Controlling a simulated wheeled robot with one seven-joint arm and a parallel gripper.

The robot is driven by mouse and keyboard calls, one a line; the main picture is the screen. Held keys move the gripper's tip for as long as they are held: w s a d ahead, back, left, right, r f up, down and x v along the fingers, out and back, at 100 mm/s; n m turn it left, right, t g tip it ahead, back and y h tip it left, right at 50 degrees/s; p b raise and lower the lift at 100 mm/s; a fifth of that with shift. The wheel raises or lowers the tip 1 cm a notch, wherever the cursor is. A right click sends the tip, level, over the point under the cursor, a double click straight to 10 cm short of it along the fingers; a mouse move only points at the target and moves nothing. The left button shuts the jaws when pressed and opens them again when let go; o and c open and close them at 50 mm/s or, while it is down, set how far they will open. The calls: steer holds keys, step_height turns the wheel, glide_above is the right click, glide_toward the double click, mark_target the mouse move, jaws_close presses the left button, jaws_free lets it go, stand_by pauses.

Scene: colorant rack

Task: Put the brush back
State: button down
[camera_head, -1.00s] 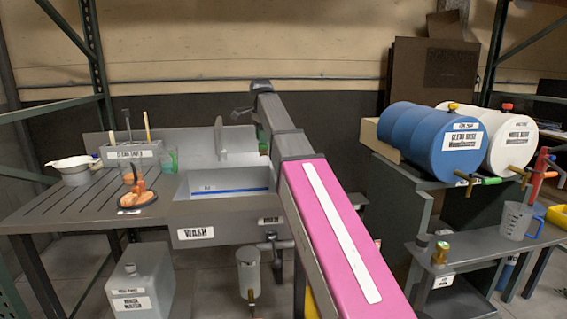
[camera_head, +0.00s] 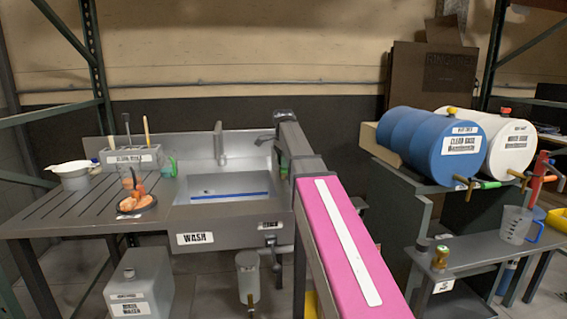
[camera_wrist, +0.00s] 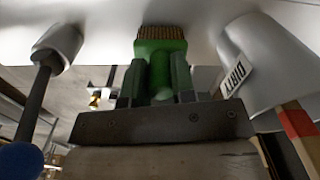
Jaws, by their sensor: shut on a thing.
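The green brush (camera_wrist: 158,68) with tan bristles is between the fingers of my gripper (camera_wrist: 160,88) in the wrist view. The fingers are shut on its green body, and the bristles point to the top of the picture, near a pale surface. A grey container (camera_wrist: 262,60) with a label reading DIRTY is close on the right. In the head view a grey labelled holder (camera_head: 108,158) on the slatted bench has upright tools in it. My arm crosses the head view, and neither my gripper nor the brush can be made out there.
A dark rod (camera_wrist: 36,100) with a grey end and blue tip is left of my gripper; a red-banded wooden stick (camera_wrist: 296,125) is on the right. The wash sink (camera_head: 225,210) adjoins the bench.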

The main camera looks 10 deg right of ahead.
steer(key=shift+f, duration=0.15)
steer(key=c, duration=0.9)
jaws_free()
steer(key=shift+c, duration=0.2)
step_height(320, 180, up, 12)
steer(key=shift+r, duration=0.2)
